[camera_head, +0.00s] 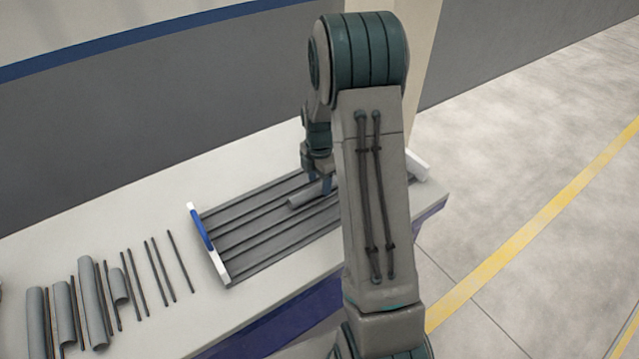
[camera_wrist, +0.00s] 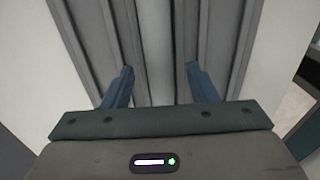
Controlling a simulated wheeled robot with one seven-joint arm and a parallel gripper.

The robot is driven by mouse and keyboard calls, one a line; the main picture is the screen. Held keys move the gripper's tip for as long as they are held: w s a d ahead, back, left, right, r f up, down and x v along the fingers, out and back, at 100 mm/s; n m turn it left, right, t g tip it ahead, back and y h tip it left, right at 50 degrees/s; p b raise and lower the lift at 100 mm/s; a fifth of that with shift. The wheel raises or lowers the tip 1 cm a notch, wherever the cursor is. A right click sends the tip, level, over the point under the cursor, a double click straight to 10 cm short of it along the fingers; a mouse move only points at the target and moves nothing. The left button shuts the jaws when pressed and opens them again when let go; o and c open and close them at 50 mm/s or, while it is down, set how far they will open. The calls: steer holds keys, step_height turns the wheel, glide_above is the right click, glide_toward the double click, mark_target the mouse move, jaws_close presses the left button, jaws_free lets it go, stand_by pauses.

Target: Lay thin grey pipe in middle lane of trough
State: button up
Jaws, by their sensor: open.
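A light grey pipe (camera_head: 303,197) lies lengthwise in the grey trough (camera_head: 234,274), near the middle of its width in the head view. In the wrist view the pipe (camera_wrist: 155,35) runs straight up the picture between my fingers. My gripper (camera_head: 327,187) is open. Its two blue fingers stand apart, one on each side of the pipe, in the wrist view (camera_wrist: 160,68). I cannot tell whether the fingers touch the trough (camera_wrist: 95,25). My own arm hides the trough's right part and the pipe's far end in the head view.
Several wider grey pipes (camera_head: 92,305) and thin dark rods (camera_head: 180,262) lie on the white table (camera_head: 110,222) at the left. The trough has a blue bar (camera_head: 200,230) on its left end and a white right end (camera_head: 418,165). A grey wall (camera_head: 130,130) stands behind the table.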

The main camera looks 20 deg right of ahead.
mark_target(319, 186)
step_height(319, 186, up, 12)
steer(key=shift+p, duration=0.3)
stand_by(0.3)
steer(key=s+a+r+m+t+p, duration=0.1)
steer(key=s+a+r+m+p, duration=0.1)
steer(key=s+m, duration=0.4)
steer(key=s+a+r+m+t+p, duration=0.1)
steer(key=s+a+r+m+p, duration=0.1)
steer(key=s+a+r+m, duration=0.3)
steer(key=s+a+r+m+p, duration=0.2)
steer(key=s+r+m, duration=0.5)
steer(key=s, duration=0.5)
steer(key=shift+s+a+m+t, duration=0.2)
steer(key=shift+a+m+t, duration=0.2)
steer(key=shift+a+m, duration=0.65)
